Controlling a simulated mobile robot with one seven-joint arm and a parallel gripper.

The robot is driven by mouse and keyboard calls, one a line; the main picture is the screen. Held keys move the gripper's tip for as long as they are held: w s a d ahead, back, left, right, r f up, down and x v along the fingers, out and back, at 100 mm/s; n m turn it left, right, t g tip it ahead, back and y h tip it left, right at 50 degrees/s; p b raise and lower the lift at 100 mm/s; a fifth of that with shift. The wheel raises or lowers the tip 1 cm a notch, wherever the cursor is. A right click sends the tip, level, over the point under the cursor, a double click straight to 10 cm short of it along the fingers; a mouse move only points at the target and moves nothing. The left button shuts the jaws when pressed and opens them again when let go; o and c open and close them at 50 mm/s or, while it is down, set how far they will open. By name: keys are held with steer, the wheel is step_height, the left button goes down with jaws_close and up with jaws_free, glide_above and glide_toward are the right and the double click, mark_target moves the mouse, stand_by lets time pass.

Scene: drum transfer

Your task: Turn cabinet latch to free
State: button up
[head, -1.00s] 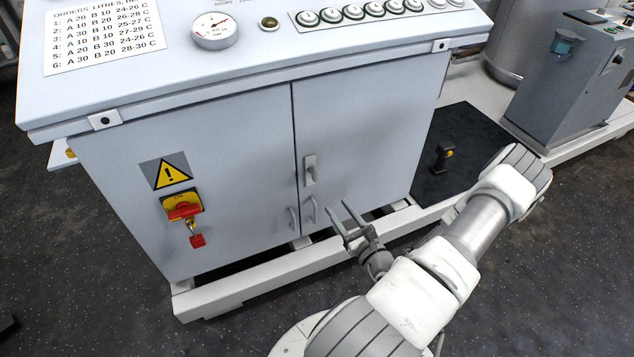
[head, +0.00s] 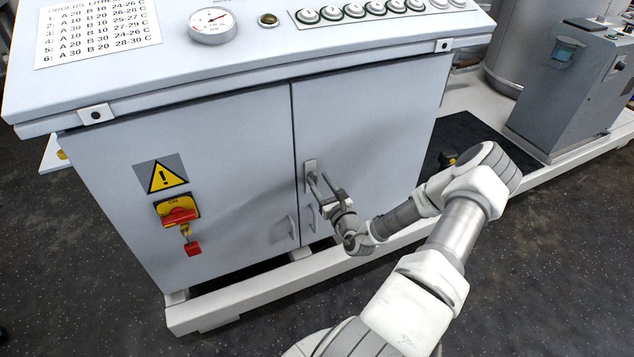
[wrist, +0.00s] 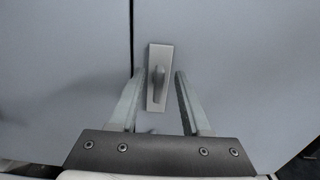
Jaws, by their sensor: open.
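The cabinet latch is a small grey lever on an upright plate. In the head view the latch plate (head: 310,166) shows on the right door beside the seam, its lower part hidden behind my fingers. In the wrist view the latch (wrist: 158,82) stands upright between my fingers. My gripper (head: 318,178) is open in front of the latch; in the wrist view its fingers (wrist: 160,75) lie left and right of the lever with gaps on both sides. I cannot tell how far the fingertips are from the door.
Two door handles (head: 292,227) sit low beside the seam. The left door carries a red and yellow switch (head: 177,212) with a red padlock (head: 193,249) and a warning sign (head: 161,175). The cabinet top overhangs above. A white base rail (head: 240,305) runs below.

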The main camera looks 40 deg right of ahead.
steer(key=shift+x, duration=1.05)
jaws_close()
